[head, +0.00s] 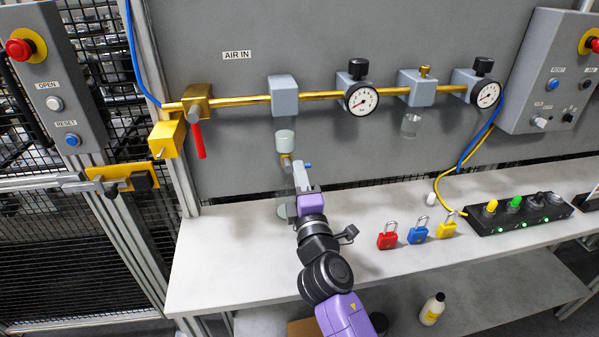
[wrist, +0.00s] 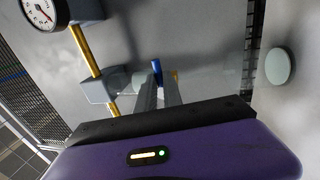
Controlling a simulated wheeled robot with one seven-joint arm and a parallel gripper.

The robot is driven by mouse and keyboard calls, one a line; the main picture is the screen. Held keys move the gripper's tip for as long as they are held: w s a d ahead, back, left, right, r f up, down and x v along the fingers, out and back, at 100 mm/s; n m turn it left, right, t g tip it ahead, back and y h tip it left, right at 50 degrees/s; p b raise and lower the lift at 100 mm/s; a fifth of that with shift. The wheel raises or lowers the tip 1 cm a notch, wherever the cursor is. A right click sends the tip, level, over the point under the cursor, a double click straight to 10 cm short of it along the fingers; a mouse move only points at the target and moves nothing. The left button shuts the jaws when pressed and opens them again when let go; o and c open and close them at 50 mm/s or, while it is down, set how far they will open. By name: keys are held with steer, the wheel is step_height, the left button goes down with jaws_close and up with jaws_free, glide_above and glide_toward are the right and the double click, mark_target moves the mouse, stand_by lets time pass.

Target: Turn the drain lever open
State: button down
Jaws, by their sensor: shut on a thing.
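The blue drain lever (head: 308,165) is on a small brass valve (head: 286,161) beneath the clear bowl (head: 285,141) of the grey filter block on the wall. In the head view it points right. My gripper (head: 300,172) reaches up from the bench, its fingers shut on the lever. In the wrist view the lever (wrist: 156,67) shows as a blue tip between my fingertips (wrist: 158,82), with a bit of brass (wrist: 175,75) to the right. The fingers hide part of the lever and valve.
A pale round dish (wrist: 280,66) lies on the bench (head: 225,270) below the valve. Red (head: 387,240), blue (head: 417,236) and yellow (head: 446,229) padlocks stand to the right of my arm. A red-handled valve (head: 198,139) hangs at left. The bench's left part is clear.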

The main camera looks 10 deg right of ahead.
steer(key=shift+a, duration=0.2)
steer(key=c, duration=1.5)
jaws_free()
steer(key=shift+d, duration=0.1)
steer(key=s+f, duration=0.1)
steer(key=s, duration=0.6)
steer(key=shift+s+f+b, duration=0.3)
steer(key=shift+s+b, duration=0.05)
steer(key=shift+b, duration=0.1)
